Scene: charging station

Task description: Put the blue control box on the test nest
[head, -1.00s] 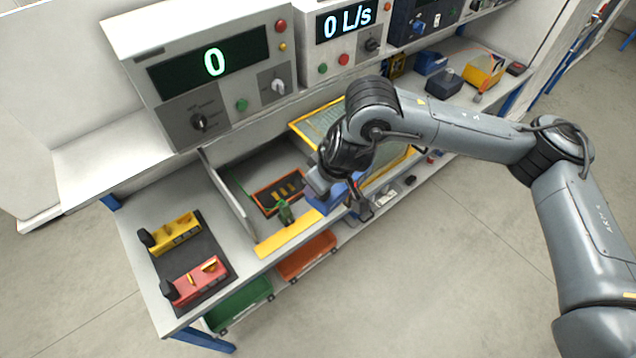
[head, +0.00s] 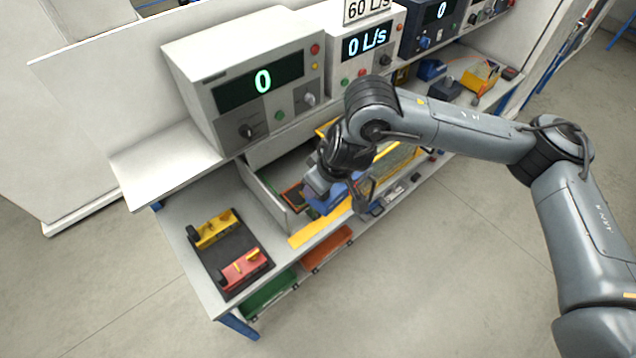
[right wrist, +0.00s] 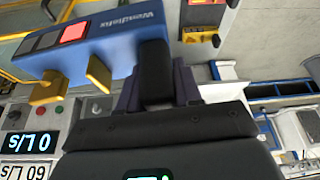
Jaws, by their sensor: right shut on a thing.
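The blue control box (head: 327,203) is held in my right gripper (head: 350,193) above the front of the bench, partly hidden by the gripper. In the right wrist view the box (right wrist: 115,48) has white lettering, a red button and yellow pieces along one side. The right gripper (right wrist: 155,72) is shut on its end. My left gripper is not in view.
A dark mat (head: 226,252) with a yellow unit (head: 215,230) and a red unit (head: 245,268) lies at the bench's left end. A yellow strip (head: 312,232) edges the front. Large grey instruments (head: 245,85) stand on the shelf behind. Green (head: 270,292) and orange bins (head: 328,248) are below.

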